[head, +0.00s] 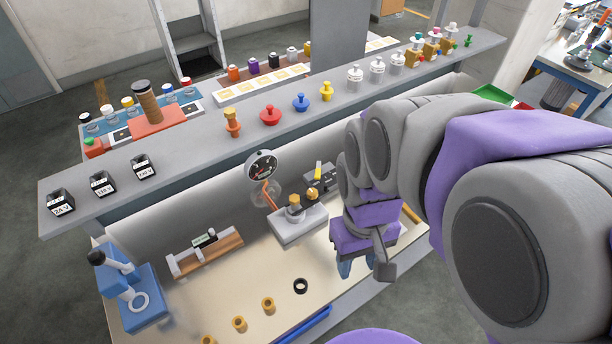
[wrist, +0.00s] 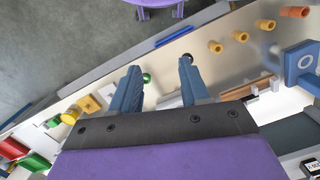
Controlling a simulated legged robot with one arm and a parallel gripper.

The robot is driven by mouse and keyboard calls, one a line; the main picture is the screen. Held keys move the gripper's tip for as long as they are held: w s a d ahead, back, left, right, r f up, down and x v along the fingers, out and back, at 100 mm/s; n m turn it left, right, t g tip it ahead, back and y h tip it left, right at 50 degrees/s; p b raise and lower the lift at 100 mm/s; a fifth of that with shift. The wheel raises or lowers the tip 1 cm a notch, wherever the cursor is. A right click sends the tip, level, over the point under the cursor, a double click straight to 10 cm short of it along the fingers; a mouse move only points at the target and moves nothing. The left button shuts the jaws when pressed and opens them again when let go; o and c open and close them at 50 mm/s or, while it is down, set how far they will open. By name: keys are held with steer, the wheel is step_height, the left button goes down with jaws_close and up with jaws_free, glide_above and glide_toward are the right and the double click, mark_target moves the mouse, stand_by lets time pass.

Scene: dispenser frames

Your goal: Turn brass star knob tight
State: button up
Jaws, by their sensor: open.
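A grey fixture block (head: 298,229) stands on the bench with brass-coloured fittings on top. One brass knob (head: 294,200) sits at its left, and I cannot make out a star shape at this size. My gripper (head: 357,268) points down over the bench, to the right of and nearer than this block, apart from it. In the wrist view my gripper (wrist: 158,76) has its two blue fingers spread, with nothing held between them. A small green ball (wrist: 147,77) shows beside one finger. I cannot tell the brass knob in the wrist view.
A dial gauge (head: 262,165) rises behind the block. A blue press (head: 133,293) stands at the left bench end. A black ring (head: 300,286) and several brass bushings (head: 239,323) lie in front. The shelf (head: 205,155) behind holds several knobs and labelled blocks.

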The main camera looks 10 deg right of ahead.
steer(key=w+a+r+n+p, duration=0.1)
steer(key=w+a+n, duration=0.15)
steer(key=w, duration=1.15)
steer(key=n+t+p, duration=0.1)
steer(key=n+p, duration=0.1)
steer(key=n, duration=0.2)
glide_above(312, 192)
step_height(312, 192, down, 4)
step_height(312, 192, down, 17)
steer(key=shift+b, duration=1.25)
steer(key=c, duration=0.8)
